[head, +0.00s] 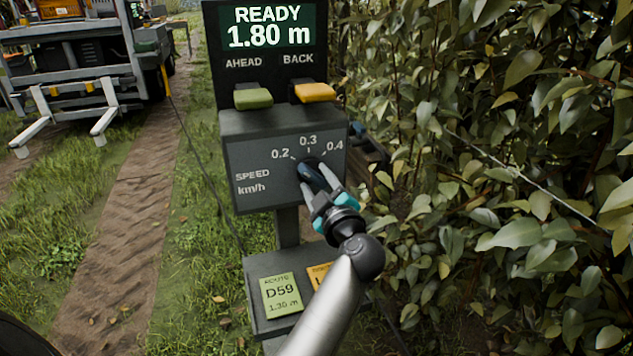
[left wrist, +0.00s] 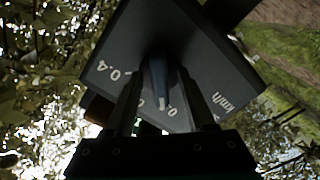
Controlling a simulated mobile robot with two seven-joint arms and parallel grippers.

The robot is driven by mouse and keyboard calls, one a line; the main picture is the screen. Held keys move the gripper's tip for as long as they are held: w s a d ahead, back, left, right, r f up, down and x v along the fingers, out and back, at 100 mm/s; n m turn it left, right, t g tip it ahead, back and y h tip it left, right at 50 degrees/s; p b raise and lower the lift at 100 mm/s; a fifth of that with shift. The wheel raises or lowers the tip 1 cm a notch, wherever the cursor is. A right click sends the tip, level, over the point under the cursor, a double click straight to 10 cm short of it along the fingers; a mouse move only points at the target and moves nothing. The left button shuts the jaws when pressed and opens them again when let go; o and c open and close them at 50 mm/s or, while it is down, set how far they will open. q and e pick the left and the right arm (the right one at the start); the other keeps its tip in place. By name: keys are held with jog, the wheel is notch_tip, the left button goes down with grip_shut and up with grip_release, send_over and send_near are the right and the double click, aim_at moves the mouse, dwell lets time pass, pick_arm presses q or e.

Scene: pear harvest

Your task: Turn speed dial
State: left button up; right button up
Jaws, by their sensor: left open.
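The speed dial (head: 311,174) is a dark blue knob on the grey panel (head: 262,160) marked SPEED km/h, with 0.2, 0.3 and 0.4 around it. In the head view the gripper partly covers it, so its exact setting is hard to read. My left gripper (head: 319,182) is at the dial, its open fingers on either side of the knob. In the left wrist view the knob (left wrist: 158,80) stands between the two fingers of the gripper (left wrist: 158,95). I cannot tell whether the fingers touch it. My right gripper is not in view.
Above are a green AHEAD button (head: 253,98), a yellow BACK button (head: 314,92) and a display (head: 268,27) reading READY 1.80 m. Dense leaves (head: 500,190) stand close on the right.

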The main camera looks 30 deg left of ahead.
pick_arm(q)
jog(key=shift+c, duration=0.2)
grip_shut()
dwell(0.3)
